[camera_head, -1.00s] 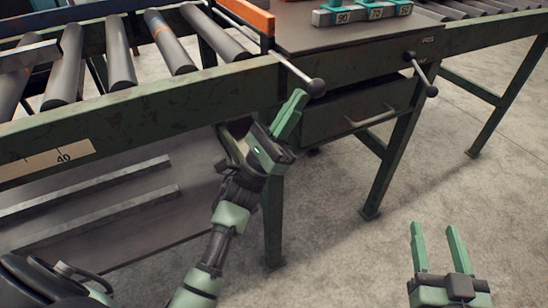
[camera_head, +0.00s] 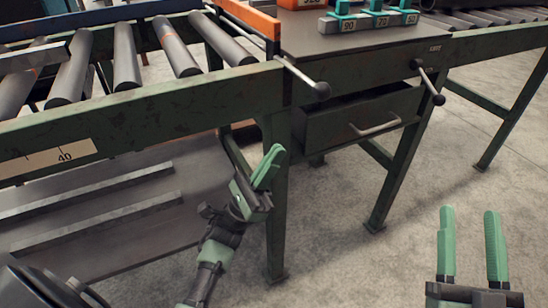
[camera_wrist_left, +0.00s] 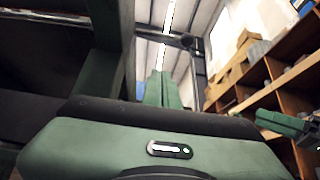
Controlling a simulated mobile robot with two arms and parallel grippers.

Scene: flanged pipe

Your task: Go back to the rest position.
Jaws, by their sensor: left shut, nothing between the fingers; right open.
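My left gripper (camera_head: 268,166) is shut and empty, with its green fingers together. In the head view it is in front of the bench frame, below the lever with the dark ball knob (camera_head: 321,90) and apart from it. In the left wrist view its closed fingers (camera_wrist_left: 162,90) point up beside a dark green bench leg. My right gripper (camera_head: 470,245) is open and empty over the bare floor at the lower right, its two green fingers apart and pointing up in the picture.
A green roller bench (camera_head: 190,110) runs along the left, with a lower shelf (camera_head: 90,200) holding metal bars. A drawer (camera_head: 360,125) stands partly open, and a second lever (camera_head: 428,82) sticks out. Concrete floor (camera_head: 350,260) is clear around my right gripper. The left wrist view shows shelving (camera_wrist_left: 285,80).

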